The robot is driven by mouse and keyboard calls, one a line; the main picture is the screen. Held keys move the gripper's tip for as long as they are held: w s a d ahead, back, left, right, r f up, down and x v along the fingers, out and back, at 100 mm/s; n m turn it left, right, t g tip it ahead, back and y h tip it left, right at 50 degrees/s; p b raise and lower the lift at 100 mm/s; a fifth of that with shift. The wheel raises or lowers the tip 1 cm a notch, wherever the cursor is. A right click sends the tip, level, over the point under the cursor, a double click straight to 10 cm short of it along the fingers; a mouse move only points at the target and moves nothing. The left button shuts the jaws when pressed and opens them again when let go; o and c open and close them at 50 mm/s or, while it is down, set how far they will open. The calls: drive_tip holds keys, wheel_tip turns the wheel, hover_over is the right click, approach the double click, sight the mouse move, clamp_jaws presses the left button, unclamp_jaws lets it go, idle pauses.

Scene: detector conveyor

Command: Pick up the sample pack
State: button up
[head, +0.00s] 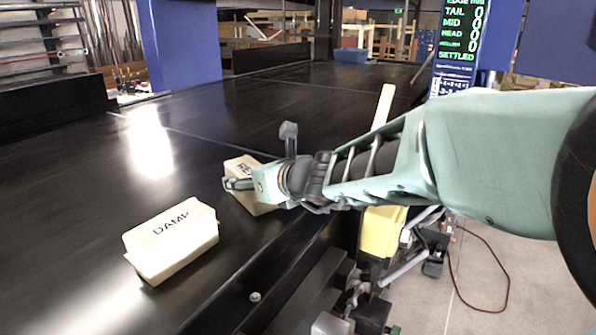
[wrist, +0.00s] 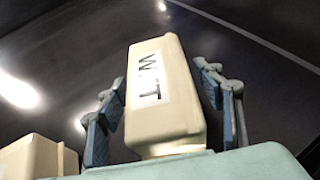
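A cream box-shaped pack (wrist: 168,115) with a black-lettered white label, only partly legible, lies between the fingers of my gripper (wrist: 163,82) in the wrist view. Both blue-padded fingers are spread, one along each long side of the pack, with narrow gaps. In the head view my gripper (head: 258,160) is over this pack (head: 240,167), which is largely hidden behind the gripper. A second cream pack (head: 172,243), labelled DAMP, lies nearer on the belt, left of my gripper. Part of a cream pack (wrist: 30,158) shows at the wrist view's lower left.
The packs lie on a wide black conveyor belt (head: 90,210) with bare room behind and left of them. Blue posts (head: 183,45) stand beyond. A display (head: 462,30) reading SETTLED is at the upper right. Yellow equipment (head: 381,230) stands beside the belt's right edge.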

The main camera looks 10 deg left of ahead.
drive_tip(key=c, duration=1.2)
drive_tip(key=shift+r, duration=0.1)
drive_tip(key=shift+c, duration=1.3)
